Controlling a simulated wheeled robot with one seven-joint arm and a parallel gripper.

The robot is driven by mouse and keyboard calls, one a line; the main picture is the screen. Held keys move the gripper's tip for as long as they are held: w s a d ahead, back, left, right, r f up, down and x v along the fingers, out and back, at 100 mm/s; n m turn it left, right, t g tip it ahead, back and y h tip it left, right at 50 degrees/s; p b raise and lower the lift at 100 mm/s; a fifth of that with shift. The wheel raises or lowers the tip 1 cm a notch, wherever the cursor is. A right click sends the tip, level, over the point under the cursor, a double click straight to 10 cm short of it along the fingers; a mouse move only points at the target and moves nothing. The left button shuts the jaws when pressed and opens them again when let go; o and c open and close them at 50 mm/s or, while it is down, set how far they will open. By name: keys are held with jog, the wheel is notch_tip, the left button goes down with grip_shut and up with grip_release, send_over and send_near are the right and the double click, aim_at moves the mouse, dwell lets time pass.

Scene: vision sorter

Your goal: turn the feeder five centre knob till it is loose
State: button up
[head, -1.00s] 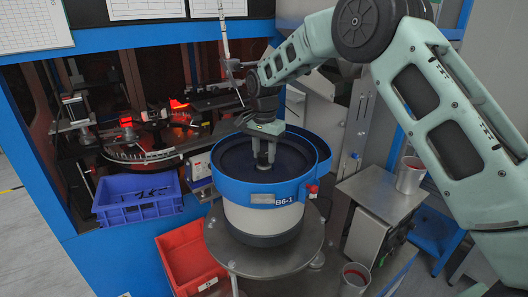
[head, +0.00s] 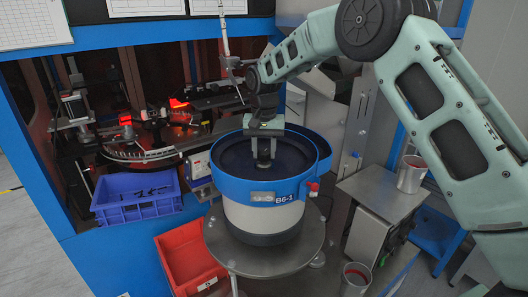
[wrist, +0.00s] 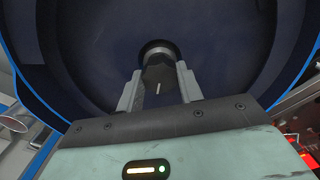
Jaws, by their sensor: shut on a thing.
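The feeder (head: 265,225) is a blue and white bowl labelled B6-1 on a round metal table. Its dark bowl interior (head: 230,158) faces up, and it also fills most of the wrist view (wrist: 90,60). The centre knob (wrist: 158,70) is a dark round knob with a pale line on its top, in the middle of the bowl. My gripper (head: 264,160) points down into the bowl. In the wrist view my gripper (wrist: 160,84) has one finger on each side of the knob, shut on it. Whether the knob is loose cannot be seen.
A blue crate (head: 135,212) and a red crate (head: 190,266) stand left of the feeder. A metal cup (head: 411,175) stands on a steel cabinet at right. A sorting machine with red lights (head: 125,119) is behind at left.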

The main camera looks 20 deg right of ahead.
jog(key=n, duration=0.7)
jog(key=shift+b, duration=0.3)
jog(key=n, duration=0.6)
jog(key=shift+n, duration=0.4)
jog(key=n+p, duration=0.1)
jog(key=n, duration=0.9)
jog(key=shift+n+p, duration=0.35)
jog(key=shift+n, duration=0.05)
jog(key=shift+f+n+p, duration=0.1)
jog(key=shift+n+p, duration=0.25)
jog(key=shift+n, duration=1.15)
jog(key=shift+s+n, duration=0.1)
jog(key=shift+n, duration=0.2)
jog(key=o, duration=1)
